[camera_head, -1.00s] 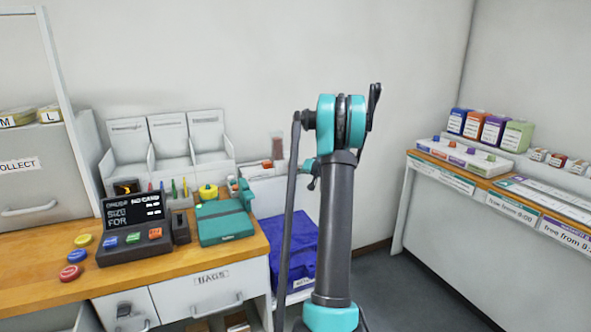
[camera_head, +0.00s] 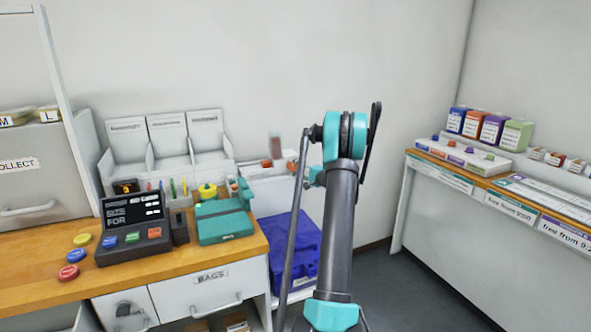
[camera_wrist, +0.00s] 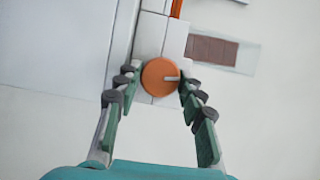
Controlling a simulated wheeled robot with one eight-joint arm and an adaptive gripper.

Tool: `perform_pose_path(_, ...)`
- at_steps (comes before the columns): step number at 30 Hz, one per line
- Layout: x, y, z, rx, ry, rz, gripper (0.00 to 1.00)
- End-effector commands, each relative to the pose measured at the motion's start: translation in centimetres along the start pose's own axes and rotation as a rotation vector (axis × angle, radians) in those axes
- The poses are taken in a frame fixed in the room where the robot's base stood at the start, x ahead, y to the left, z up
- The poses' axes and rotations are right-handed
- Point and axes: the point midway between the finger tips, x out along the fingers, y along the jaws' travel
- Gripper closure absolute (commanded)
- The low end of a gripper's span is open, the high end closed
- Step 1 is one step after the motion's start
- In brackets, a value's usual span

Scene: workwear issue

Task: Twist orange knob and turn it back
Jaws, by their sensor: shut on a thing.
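The round orange knob (camera_wrist: 159,76) is in the upper middle of the wrist view, on a pale grey-white housing (camera_wrist: 151,34). A pale mark on its face points to the right. My gripper (camera_wrist: 158,78) has its two fingers on either side of the knob, with the dark tip pads against its left and right edges. It is shut on the knob. In the head view my arm stands in front of the wall and the gripper itself cannot be made out. I cannot tell for sure which orange patch there is the knob.
A wooden counter (camera_head: 30,275) on the left bears a black display terminal (camera_head: 133,228), a teal case (camera_head: 222,222) and several coloured buttons. A blue crate (camera_head: 296,250) stands beside it. A long shelf with boxes is on the right. A brownish-red panel (camera_wrist: 213,51) is near the knob.

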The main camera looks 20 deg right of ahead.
Motion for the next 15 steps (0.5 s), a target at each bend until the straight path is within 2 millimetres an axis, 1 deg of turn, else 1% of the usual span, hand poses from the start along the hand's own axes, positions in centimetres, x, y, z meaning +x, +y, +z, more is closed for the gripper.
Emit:
perform_pose_path(6, -0.04, 0.15, -0.04, 0.102, 0.001, -0.042, 0.9)
perform_pose_path(15, -0.03, 0.16, -0.05, 0.159, 0.002, -0.066, 0.9)
